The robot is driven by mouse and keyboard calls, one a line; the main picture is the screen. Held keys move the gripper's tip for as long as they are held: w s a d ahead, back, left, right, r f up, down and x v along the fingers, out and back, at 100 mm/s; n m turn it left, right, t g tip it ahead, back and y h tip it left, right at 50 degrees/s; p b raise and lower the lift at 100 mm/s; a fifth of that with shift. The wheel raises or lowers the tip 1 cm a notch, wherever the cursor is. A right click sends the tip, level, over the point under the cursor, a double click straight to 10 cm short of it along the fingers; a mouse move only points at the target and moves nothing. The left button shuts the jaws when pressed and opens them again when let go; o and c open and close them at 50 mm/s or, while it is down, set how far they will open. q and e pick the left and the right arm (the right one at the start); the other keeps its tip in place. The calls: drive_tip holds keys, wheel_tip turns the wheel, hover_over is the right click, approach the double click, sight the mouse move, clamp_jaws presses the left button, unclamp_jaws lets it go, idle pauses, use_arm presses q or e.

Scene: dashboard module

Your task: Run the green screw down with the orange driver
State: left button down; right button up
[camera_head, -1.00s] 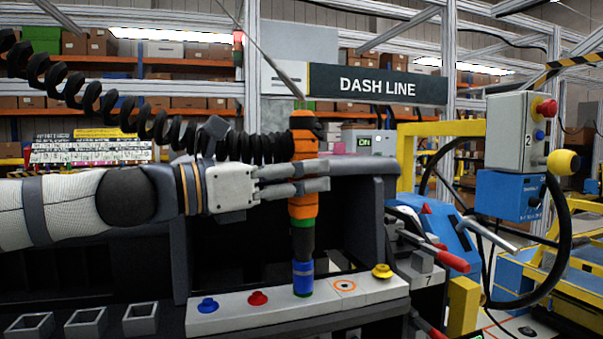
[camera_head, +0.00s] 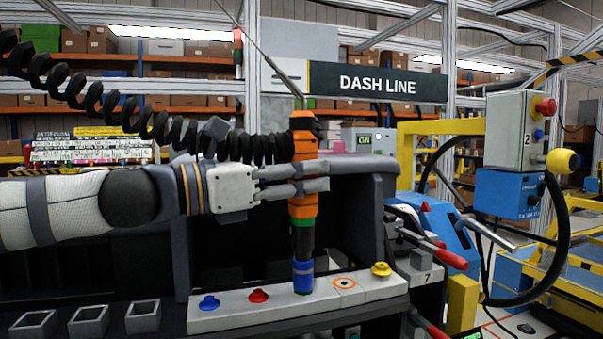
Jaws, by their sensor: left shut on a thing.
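The orange driver (camera_head: 304,145) stands upright in the camera_head view, with a black lower body and a blue sleeve (camera_head: 303,274) at its tip. My left gripper (camera_head: 318,178) is shut around its orange body from the left. The tip is down at the pale strip (camera_head: 240,317), between the red screw (camera_head: 258,295) and an orange-ringed spot (camera_head: 344,283). A thin bit of green shows at the foot of the blue sleeve; the rest of the green screw is hidden under it. My right gripper is not in view.
A blue screw (camera_head: 209,302) and a yellow screw (camera_head: 381,269) also sit on the strip. A black coiled cable (camera_head: 120,110) hangs to the driver. Several open square bins (camera_head: 88,320) stand at left. Red-handled clamps (camera_head: 450,258) stand at right.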

sight(290, 134)
use_arm(q)
drive_tip(key=shift+f, duration=0.3)
drive_tip(key=shift+s+r+p, duration=0.1)
drive_tip(key=shift+r+p, duration=0.85)
drive_tip(key=shift+r, duration=2.25)
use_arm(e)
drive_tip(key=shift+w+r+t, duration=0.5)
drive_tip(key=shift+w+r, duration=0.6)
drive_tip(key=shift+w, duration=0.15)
